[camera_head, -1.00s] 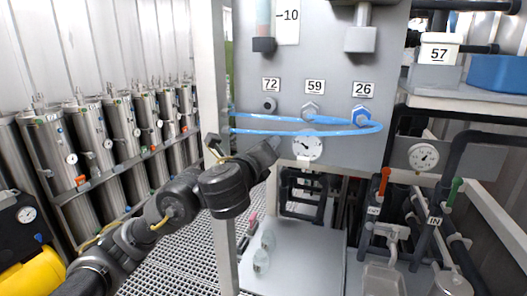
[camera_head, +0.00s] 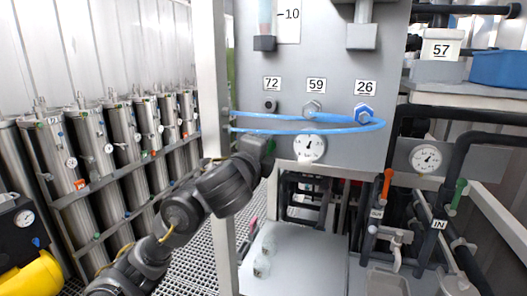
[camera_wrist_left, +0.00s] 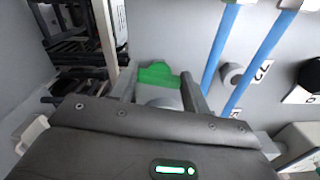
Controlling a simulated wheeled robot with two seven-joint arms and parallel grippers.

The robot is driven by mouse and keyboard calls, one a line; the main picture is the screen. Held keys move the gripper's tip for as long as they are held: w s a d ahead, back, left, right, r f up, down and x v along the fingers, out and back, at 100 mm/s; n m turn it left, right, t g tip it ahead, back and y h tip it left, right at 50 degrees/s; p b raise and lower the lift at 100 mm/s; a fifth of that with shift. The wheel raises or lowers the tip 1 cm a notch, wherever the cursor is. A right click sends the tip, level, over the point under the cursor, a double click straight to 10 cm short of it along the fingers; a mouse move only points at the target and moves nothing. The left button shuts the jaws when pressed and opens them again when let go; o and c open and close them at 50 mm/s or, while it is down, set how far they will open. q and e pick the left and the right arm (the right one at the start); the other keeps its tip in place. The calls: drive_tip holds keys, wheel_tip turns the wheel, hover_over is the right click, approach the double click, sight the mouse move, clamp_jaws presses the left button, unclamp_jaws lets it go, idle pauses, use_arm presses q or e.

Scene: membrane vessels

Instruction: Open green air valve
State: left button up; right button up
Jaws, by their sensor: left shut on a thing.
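The green air valve handle (camera_wrist_left: 158,72) sits between the two fingers of my left gripper (camera_wrist_left: 158,88) in the left wrist view. The fingers are shut on it, one at each side. In the head view my left gripper (camera_head: 268,143) is at the grey panel (camera_head: 345,85), below the label 72 and left of the round gauge. My right gripper is not in view.
Blue hoses (camera_head: 310,119) run across the panel just above my left gripper. A round gauge (camera_head: 309,149) is close to its right. Another green handle (camera_head: 458,194) and a red-orange handle (camera_head: 387,185) stand on pipes at the right. Steel cylinders (camera_head: 87,150) line the left.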

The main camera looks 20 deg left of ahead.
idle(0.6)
use_arm(q)
drive_tip(key=o, duration=1)
drive_tip(key=shift+w, duration=0.1)
drive_tip(key=s+b, duration=0.4)
drive_tip(key=s, duration=0.7)
drive_tip(key=shift+a, duration=0.35)
drive_tip(key=shift+w, duration=0.1)
